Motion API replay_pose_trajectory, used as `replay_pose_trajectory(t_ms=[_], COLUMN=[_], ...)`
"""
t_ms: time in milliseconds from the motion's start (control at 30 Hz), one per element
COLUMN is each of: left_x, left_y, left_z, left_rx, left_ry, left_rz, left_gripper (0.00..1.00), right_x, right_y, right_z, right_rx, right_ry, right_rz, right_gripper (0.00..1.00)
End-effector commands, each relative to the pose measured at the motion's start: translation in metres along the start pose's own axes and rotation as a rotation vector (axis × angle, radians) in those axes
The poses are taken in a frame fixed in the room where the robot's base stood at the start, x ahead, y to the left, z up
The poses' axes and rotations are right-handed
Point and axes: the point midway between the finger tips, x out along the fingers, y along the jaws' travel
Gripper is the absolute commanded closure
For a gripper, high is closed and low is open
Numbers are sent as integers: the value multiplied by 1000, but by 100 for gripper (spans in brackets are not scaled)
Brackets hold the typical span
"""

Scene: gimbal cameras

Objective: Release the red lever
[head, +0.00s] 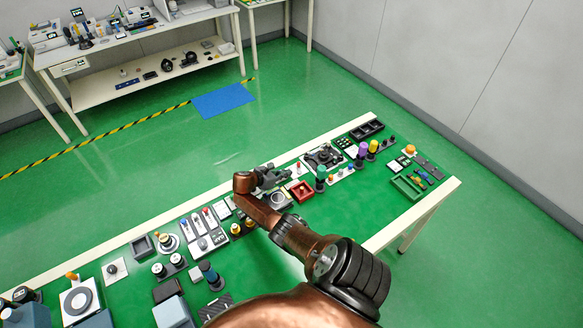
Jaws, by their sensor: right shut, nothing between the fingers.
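The red lever cannot be told for certain at this size. A small red-tipped part (298,166) stands on a pale plate just beyond my right gripper. Red tops also show on slim upright controls (206,211) left of my arm. My right gripper (278,177) is dark, shut and empty, and hangs over the far middle of the green-topped bench (330,225). Its tips point right, towards the red-tipped part. I cannot tell whether they touch anything. My copper arm hides part of the bench below it. My left gripper is out of view.
A red square tray (300,191) and green and purple knobs (362,149) stand right of my gripper. A green tray (406,188) sits at the right end. Several knobs and boxes crowd the left. The bench's front right is clear.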

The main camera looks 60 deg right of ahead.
Motion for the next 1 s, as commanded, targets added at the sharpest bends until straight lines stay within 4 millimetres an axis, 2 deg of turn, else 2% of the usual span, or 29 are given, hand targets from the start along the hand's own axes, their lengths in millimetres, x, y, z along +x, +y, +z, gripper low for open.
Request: replay_pose_trajectory(t_ms=[33, 200, 400, 600, 1000], left_x=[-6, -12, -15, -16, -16], left_y=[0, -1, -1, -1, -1], left_z=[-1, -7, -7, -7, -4], left_rx=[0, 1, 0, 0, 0], left_ry=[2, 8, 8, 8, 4], left_rz=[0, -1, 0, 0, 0], left_gripper=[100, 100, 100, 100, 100], right_x=[-15, -54, -85, -96, -96], right_y=[1, 3, 4, 3, 3], right_z=[4, 2, 0, 1, 1], right_rx=[3, 1, 0, -1, 0], right_ry=[1, 1, 1, -1, -1], right_rz=[4, 5, 4, 3, 2], right_gripper=[100, 100, 100, 100, 100])
